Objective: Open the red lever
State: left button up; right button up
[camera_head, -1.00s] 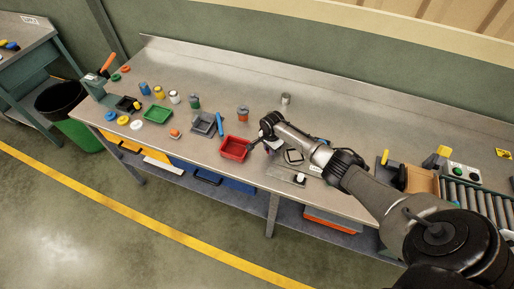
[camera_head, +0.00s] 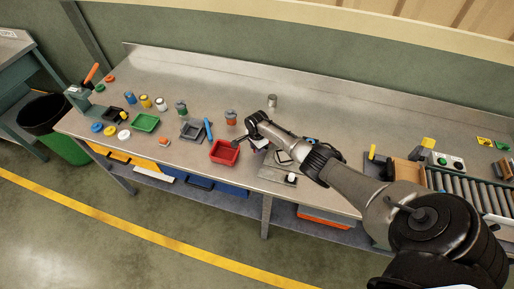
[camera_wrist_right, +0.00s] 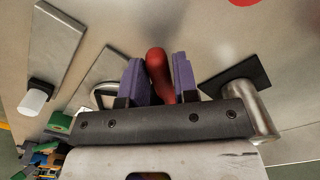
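The red lever shows in the right wrist view as a rounded red handle (camera_wrist_right: 158,68), between the two purple finger pads of my right gripper (camera_wrist_right: 159,80). Its lower end is hidden behind the gripper body. The pads stand apart on either side of the handle; I cannot tell whether both touch it. In the head view my right gripper (camera_head: 240,143) is low over the bench, just right of the red tray, and the lever is mostly hidden by the arm. My left gripper is not in view.
The red tray (camera_head: 224,153) stands close to the gripper. A grey tray (camera_head: 192,131), a blue bar (camera_head: 208,128) and an orange jar (camera_head: 231,117) are nearby. A metal cylinder (camera_head: 272,101) stands behind. The roller conveyor (camera_head: 462,188) is at the right. The rear bench is mostly clear.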

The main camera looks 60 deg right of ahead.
jog(key=o, duration=0.3)
jog(key=shift+r, duration=0.3)
notch_tip(320, 180, up, 13)
jog(key=shift+r+p, duration=0.15)
jog(key=shift+p, duration=0.9)
